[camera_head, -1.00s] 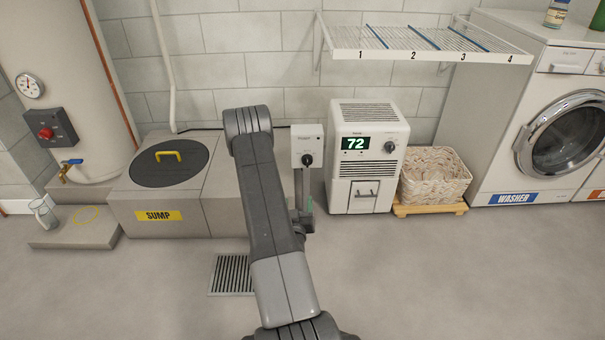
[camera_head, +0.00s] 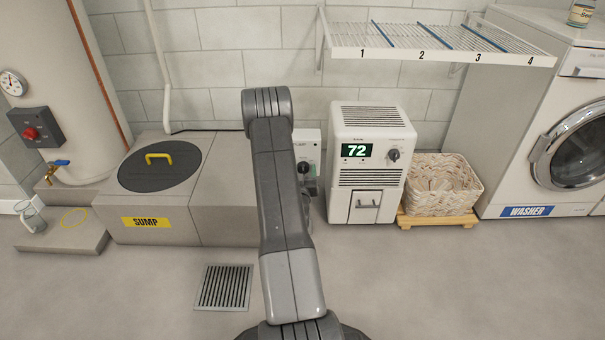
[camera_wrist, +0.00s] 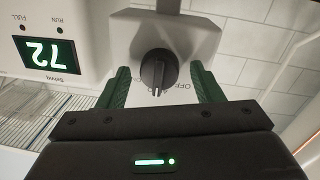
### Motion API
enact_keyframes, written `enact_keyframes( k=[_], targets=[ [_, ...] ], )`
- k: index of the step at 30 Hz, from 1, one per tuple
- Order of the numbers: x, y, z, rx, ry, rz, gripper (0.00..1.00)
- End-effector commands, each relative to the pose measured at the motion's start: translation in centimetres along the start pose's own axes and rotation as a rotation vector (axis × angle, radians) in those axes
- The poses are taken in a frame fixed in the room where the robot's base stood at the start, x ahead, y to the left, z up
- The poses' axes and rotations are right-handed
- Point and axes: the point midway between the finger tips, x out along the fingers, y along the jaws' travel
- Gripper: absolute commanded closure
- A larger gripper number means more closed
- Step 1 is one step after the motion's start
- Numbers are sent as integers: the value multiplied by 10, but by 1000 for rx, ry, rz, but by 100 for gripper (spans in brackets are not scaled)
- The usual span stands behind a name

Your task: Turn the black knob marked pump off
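The black knob (camera_head: 303,167) is on the front of a white control box (camera_head: 313,147), partly hidden behind my arm in the head view. In the wrist view the knob (camera_wrist: 158,70) shows upside down on the white box, with part of an "OFF" label beside it. My gripper (camera_wrist: 160,70) is open, its two green fingers apart with the knob between them in the picture. There are visible gaps on both sides. How far the fingertips are from the box face I cannot tell. In the head view my arm hides most of the gripper.
A white dehumidifier (camera_head: 365,160) reading 72 stands just right of the box. The sump block (camera_head: 222,200) is at left, with a floor drain (camera_head: 224,287) in front. A wire shelf (camera_head: 440,52) juts from the wall above right. A basket (camera_head: 441,184) stands beyond the dehumidifier.

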Motion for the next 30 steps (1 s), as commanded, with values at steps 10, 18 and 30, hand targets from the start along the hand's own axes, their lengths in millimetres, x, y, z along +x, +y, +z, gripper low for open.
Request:
enact_keyframes(
  k=[10, 18, 30],
  targets=[
    [0, 0, 0, -1, 0, 0, 84],
    [0, 0, 0, -64, 5, 1, 84],
    [0, 0, 1, -372, 28, 5, 84]
  ],
)
